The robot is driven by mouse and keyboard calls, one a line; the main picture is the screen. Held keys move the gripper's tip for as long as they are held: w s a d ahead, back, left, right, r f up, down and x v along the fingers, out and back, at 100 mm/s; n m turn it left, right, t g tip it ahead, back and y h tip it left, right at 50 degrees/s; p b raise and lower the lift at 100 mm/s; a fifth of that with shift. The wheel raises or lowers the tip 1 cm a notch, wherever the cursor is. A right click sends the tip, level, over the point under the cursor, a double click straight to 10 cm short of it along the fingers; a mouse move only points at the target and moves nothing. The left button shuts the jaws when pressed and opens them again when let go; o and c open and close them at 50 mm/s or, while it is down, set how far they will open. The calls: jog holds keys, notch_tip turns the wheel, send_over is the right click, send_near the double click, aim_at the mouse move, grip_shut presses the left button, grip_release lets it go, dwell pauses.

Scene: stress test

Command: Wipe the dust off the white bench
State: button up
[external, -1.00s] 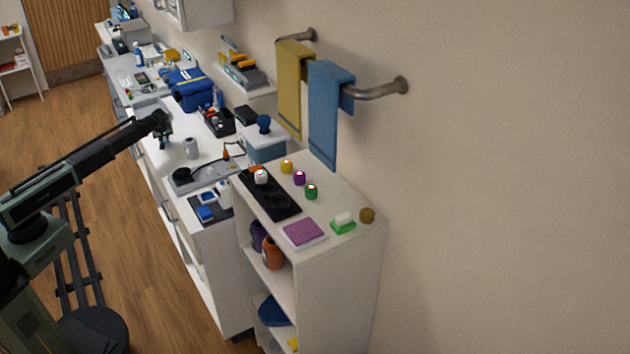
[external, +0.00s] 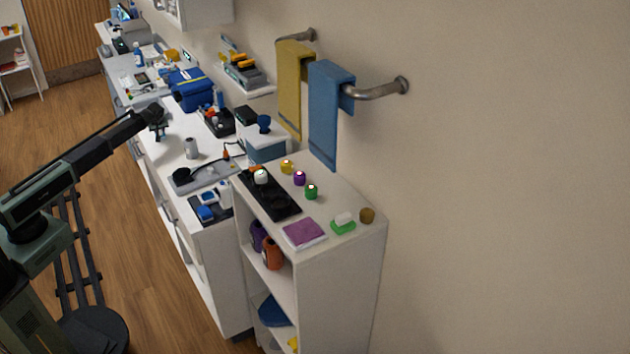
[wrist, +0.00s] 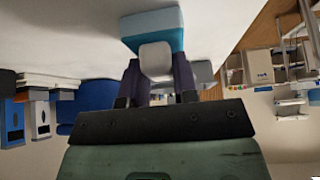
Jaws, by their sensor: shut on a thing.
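The white bench (external: 172,140) runs along the wall in the external view, with a clear strip near its front edge. My gripper (external: 158,131) is over that strip, pointing down. In the wrist view my gripper (wrist: 157,64) is shut, its two dark fingers on either side of the white grip of a blue-and-white block (wrist: 152,25). The block's blue part is beyond the fingertips, close to a pale surface that fills the top of that view. I cannot tell whether it touches. No dust can be made out.
A white shelf unit (external: 345,270) with small items is nearer the camera. Towels (external: 330,110) hang on the wall.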

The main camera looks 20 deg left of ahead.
notch_tip(320, 180, up, 6)
jog(key=p, duration=0.6)
notch_tip(320, 180, up, 3)
jog(key=p, duration=0.3)
jog(key=shift+r, duration=0.1)
